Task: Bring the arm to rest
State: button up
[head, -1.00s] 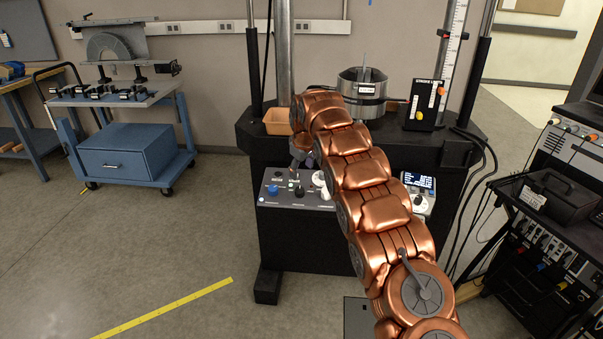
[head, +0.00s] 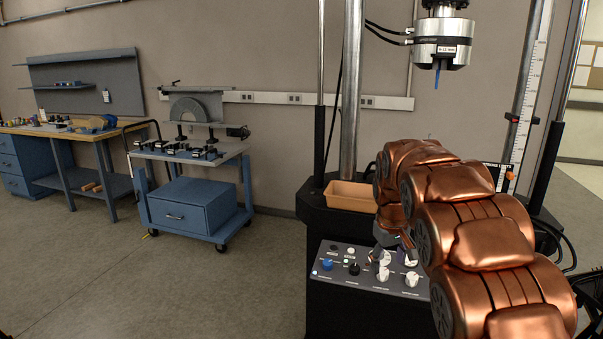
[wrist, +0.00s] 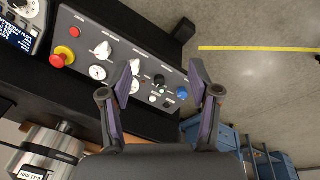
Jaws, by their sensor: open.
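My copper-coloured arm reaches over the testing machine's control panel (head: 340,268) from the right side of the head view. My gripper (head: 395,252) is partly hidden behind the arm there, low over the panel. In the wrist view my gripper (wrist: 167,78) is open, with its two fingers apart and nothing between them. The panel (wrist: 83,25) lies beyond the fingertips, with white, black and blue knobs and a red-yellow stop button (wrist: 62,56). I cannot tell from these views whether a fingertip touches a knob.
An orange-brown tray (head: 349,196) sits on the machine's base behind the panel. A metal load cell (head: 442,42) hangs above. A blue cart (head: 188,208) and a workbench (head: 60,135) stand to the left. The floor between is clear.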

jog(key=s+a+f+m+g+p, duration=0.1)
jog(key=s+g, duration=0.1)
jog(key=s, duration=2)
jog(key=s+a+f+m+g+y+p, duration=0.1)
jog(key=s+a+m, duration=0.1)
jog(key=s, duration=2)
jog(key=shift+s+f+m+g, duration=0.2)
jog(key=shift+m+g, duration=0.1)
jog(key=shift+g, duration=0.1)
